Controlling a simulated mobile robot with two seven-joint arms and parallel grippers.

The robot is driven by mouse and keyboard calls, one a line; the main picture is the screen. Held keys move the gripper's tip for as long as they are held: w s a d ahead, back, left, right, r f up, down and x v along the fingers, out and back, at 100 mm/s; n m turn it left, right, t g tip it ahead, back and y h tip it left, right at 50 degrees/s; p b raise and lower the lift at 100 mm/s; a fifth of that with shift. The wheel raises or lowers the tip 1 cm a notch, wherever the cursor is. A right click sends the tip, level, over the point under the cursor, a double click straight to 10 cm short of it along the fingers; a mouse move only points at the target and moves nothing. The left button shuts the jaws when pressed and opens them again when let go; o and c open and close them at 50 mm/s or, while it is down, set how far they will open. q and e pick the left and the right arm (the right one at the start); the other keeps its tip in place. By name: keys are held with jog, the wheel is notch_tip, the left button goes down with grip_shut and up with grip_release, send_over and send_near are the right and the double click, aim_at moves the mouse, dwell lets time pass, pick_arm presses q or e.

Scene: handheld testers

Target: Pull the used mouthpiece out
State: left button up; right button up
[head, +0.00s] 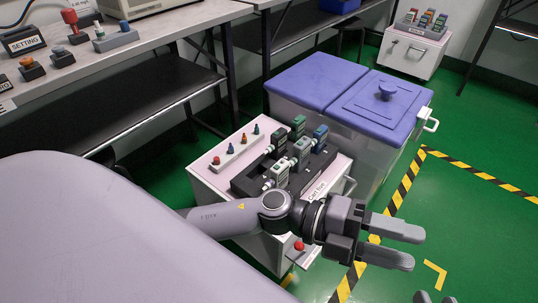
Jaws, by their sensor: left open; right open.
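Several handheld testers stand in a black holder (243,186) on top of a white cart (205,184). They include a green tester (298,126), a blue tester (320,137) and a pale grey tester (280,175). Small white mouthpieces (267,184) show at the left sides of some testers; I cannot tell which is used. My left gripper (414,250) is open and empty, in front of the cart and to its right, away from the testers. My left arm hides the cart's near part. Only the fingertips of my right gripper (436,298) show at the bottom edge, apart and empty.
A clear bin with purple lids (318,80) stands behind the cart. A white strip with coloured pegs (236,150) lies beside the holder. A bench (150,55) runs along the left. Another cart (412,52) with testers stands far back.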

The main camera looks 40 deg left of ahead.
pick_arm(q)
jog(key=a+f+m+g+y, duration=0.4)
jog(key=f+m+y, duration=0.1)
jog(key=f+m, duration=0.15)
jog(key=y+p, duration=0.2)
jog(key=y, duration=1.2)
send_near(270, 183)
jog(key=shift+s+f+n, duration=0.35)
jog(key=shift+s+f, duration=0.3)
jog(key=shift+s, duration=0.15)
jog(key=shift+a+f, duration=0.15)
jog(key=shift+a, duration=0.1)
jog(key=shift+f, duration=0.35)
notch_tip(270, 183, down, 6)
jog(key=shift+d+r+b, duration=0.1)
jog(key=shift+r+b, duration=0.05)
jog(key=shift+b, duration=1.05)
pick_arm(e)
jog(key=shift+s+a+y, duration=0.3)
jog(key=shift+a, duration=0.6)
